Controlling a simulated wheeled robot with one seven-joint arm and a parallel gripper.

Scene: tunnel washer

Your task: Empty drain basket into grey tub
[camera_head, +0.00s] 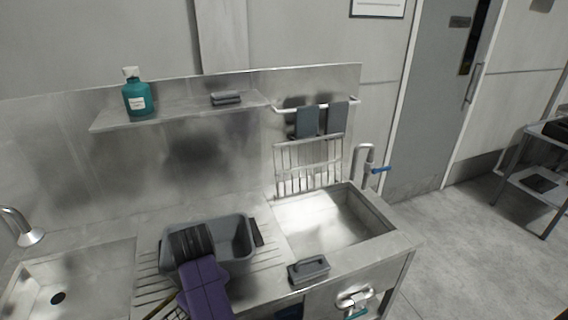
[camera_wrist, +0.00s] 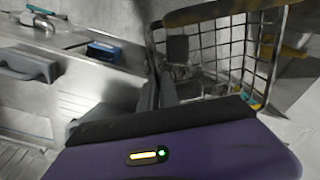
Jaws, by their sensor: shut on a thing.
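The grey tub (camera_head: 238,232) stands on the ribbed drainboard between the two sinks, with dark side handles. A dark ribbed part covers its left portion in the head view, so I cannot see all of its inside. The wire drain basket (camera_wrist: 230,45) has a brownish-yellow rim and fills the upper right of the wrist view. Small yellow and blue bits show at its lower right. Only a little of the basket shows at the bottom of the head view (camera_head: 162,305). My gripper (camera_wrist: 168,85) is shut on the basket; its purple housing hides part of the grip.
A grey handled block (camera_head: 309,269) sits at the counter's front edge. A teal bottle (camera_head: 137,97) stands on the wall shelf (camera_head: 180,108). The left sink (camera_head: 75,285) has a tap above.

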